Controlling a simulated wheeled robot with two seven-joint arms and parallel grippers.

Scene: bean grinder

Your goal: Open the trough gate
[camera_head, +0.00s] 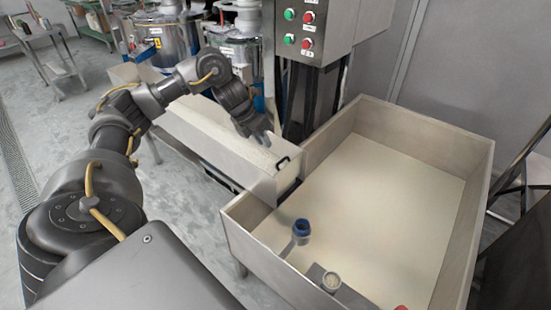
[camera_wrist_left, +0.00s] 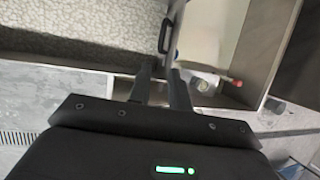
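The trough (camera_head: 210,135) is a long pale metal channel running toward the large bin. Its gate is at the near right end, where a black handle (camera_head: 283,163) shows. The handle also shows upright in the left wrist view (camera_wrist_left: 165,36). My left gripper (camera_head: 262,138) is over the trough's end, up and left of the handle and apart from it. In the left wrist view its two fingers (camera_wrist_left: 161,82) are separated by a gap, with nothing between them. The handle lies beyond the fingertips. My right gripper is in neither view.
The wide metal bin (camera_head: 478,195) stands right of the trough, its floor pale. A blue-topped object (camera_head: 301,228) and a grey block with a round top (camera_head: 331,281) are at its near side. A control box (camera_head: 312,30) with red and green buttons stands behind.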

